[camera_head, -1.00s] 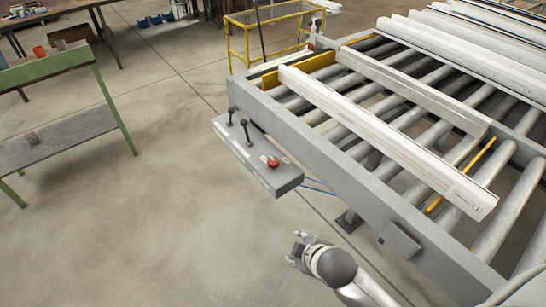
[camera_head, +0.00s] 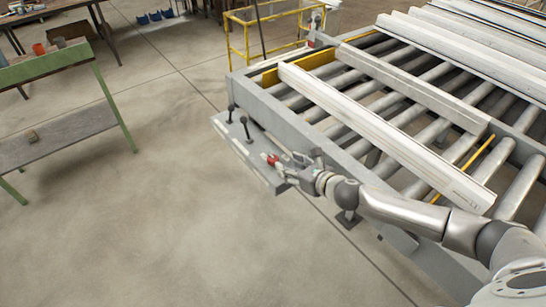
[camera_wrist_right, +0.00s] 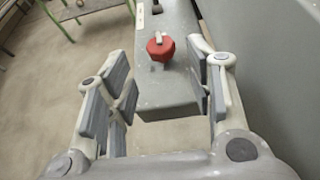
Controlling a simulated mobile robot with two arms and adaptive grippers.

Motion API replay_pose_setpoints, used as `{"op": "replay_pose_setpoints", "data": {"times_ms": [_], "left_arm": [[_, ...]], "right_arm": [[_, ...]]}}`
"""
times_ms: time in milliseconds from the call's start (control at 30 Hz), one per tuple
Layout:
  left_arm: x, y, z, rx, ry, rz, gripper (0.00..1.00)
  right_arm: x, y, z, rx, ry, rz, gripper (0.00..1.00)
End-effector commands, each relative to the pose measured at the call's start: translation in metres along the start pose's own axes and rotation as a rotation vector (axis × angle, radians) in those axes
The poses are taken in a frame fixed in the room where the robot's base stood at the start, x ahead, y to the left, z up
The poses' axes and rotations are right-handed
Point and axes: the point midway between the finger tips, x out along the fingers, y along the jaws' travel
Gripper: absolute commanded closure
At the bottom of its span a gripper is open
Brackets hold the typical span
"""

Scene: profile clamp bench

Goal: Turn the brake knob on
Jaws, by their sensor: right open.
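The red brake knob (camera_wrist_right: 161,47) with a pale bar on top sits on the grey control box, between and beyond my open fingers in the right wrist view. My right gripper (camera_wrist_right: 163,100) is open and empty, its fingers on either side of the box end. In the head view, the right gripper (camera_head: 282,163) is at the near end of the control box (camera_head: 232,138), close to the knob (camera_head: 270,158), which it partly hides. Whether a finger touches the knob cannot be told. My left gripper is not in view.
A green bench (camera_head: 60,130) stands far left. The floor between is clear.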

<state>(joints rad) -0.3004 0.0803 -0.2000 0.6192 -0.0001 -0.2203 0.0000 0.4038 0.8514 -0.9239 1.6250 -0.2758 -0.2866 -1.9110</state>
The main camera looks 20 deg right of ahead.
Motion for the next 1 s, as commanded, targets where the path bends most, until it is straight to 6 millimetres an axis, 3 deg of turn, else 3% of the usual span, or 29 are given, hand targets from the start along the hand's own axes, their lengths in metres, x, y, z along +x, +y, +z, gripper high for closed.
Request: {"op": "replay_pose_setpoints", "data": {"times_ms": [600,1000], "left_arm": [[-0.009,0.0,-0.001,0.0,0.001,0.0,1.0],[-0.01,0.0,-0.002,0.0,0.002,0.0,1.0]], "right_arm": [[0.083,0.001,0.002,0.006,-0.002,-0.001,0.52],[0.098,0.001,0.001,0.005,-0.001,0.001,0.52]]}}
